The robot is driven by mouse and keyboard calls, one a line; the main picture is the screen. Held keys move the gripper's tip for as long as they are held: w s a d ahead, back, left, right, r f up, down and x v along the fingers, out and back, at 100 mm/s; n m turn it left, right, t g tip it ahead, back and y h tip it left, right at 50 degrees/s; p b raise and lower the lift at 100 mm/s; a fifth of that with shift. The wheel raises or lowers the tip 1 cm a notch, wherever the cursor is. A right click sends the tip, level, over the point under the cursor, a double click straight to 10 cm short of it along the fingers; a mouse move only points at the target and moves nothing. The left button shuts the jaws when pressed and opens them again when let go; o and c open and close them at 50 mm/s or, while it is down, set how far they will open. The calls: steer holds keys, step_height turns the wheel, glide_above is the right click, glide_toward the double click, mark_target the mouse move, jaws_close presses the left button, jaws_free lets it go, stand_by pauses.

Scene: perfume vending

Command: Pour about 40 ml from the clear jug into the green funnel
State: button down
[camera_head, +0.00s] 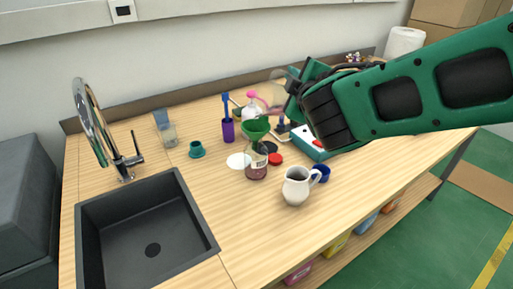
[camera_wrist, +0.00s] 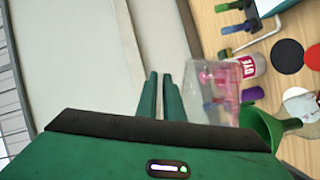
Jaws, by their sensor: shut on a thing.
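The green funnel (camera_head: 256,127) sits in the mouth of a clear bottle (camera_head: 257,162) with dark reddish contents on the counter. The funnel also shows at the lower right of the wrist view (camera_wrist: 268,127). My gripper (camera_head: 287,97) is raised above and slightly right of the funnel. The clear jug (camera_head: 278,76) is faint beside my gripper in the head view. In the wrist view, the see-through jug (camera_wrist: 217,92) is right of my gripper's fingers (camera_wrist: 161,95), close to the funnel. My gripper is shut on the jug; the grip point and liquid level are unclear.
The sink (camera_head: 150,235) is front left.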

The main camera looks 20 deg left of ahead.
steer(key=shift+w+d+r+m, duration=0.15)
steer(key=shift+w+d+m, duration=0.25)
steer(key=shift+d+m, duration=0.1)
steer(key=shift+w+d+f+m+g, duration=0.2)
steer(key=shift+f+m+g, duration=0.15)
steer(key=shift+f+m, duration=0.15)
steer(key=shift+w+d+f+m+g, duration=0.1)
steer(key=shift+w+f+m+g, duration=0.05)
steer(key=shift+f+m+g, duration=0.35)
steer(key=shift+w+d+f+m+b, duration=0.15)
steer(key=shift+m+b, duration=0.15)
steer(key=shift+b, duration=0.2)
steer(key=shift+w, duration=0.1)
steer(key=w+d+f+m+g+y+b, duration=0.1)
steer(key=w+d+f+m+g+b, duration=0.1)
steer(key=f, duration=0.5)
steer(key=w+d+f+m+g+y+b, duration=0.1)
steer(key=f+m+b, duration=0.3)
steer(key=f, duration=0.4)
steer(key=shift+w+d+m+g, duration=0.4)
steer(key=shift+w+m, duration=0.1)
steer(key=shift+w, duration=0.1)
steer(key=shift+f+b, duration=0.1)
steer(key=shift+b, duration=0.2)
stand_by(0.6)
